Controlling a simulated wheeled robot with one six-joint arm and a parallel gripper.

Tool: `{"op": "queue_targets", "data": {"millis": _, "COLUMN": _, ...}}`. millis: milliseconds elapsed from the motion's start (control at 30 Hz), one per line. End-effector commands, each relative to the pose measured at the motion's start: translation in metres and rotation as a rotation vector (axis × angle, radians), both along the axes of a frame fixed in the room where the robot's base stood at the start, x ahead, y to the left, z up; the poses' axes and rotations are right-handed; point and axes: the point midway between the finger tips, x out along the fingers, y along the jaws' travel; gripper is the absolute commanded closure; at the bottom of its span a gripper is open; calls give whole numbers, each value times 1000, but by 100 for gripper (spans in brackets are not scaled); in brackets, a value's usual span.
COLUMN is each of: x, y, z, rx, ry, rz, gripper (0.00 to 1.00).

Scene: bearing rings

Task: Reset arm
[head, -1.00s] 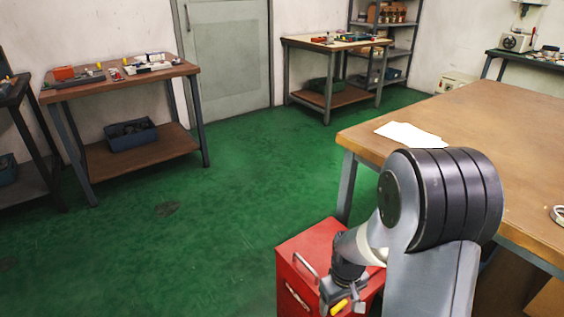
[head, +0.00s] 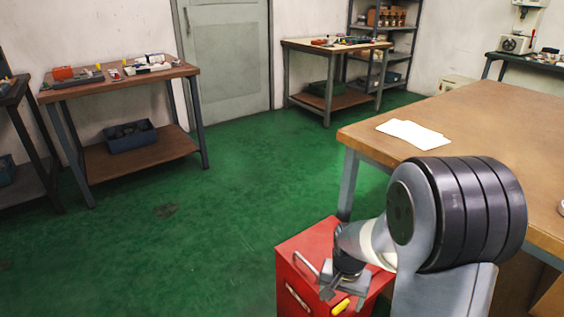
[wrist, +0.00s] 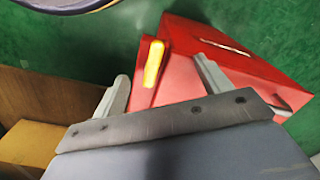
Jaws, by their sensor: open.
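My gripper (head: 335,283) is low in the head view, above the red cabinet (head: 305,248), with nothing held. In the wrist view my gripper (wrist: 162,84) shows its two grey fingers spread apart, with the red cabinet (wrist: 190,72) beyond them. A yellow item (wrist: 153,63) appears between the fingers in that view. It also shows in the head view (head: 340,305) beside the fingers; I cannot tell what it is. A pale ring-like thing (head: 562,208) is cut off at the right edge of the head view.
A wooden workbench (head: 490,120) fills the right, with white sheets (head: 413,133) near its far left corner. A cluttered side table (head: 175,72) stands at left and another (head: 335,45) at the back. The green floor (head: 230,200) between is clear.

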Motion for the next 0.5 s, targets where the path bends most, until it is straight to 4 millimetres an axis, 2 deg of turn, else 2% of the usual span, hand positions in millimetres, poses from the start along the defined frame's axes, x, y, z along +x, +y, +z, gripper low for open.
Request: {"op": "queue_targets", "data": {"millis": 500, "x": 5, "y": -3, "z": -3, "rx": 0, "ry": -4, "rz": -422, "gripper": 27}}
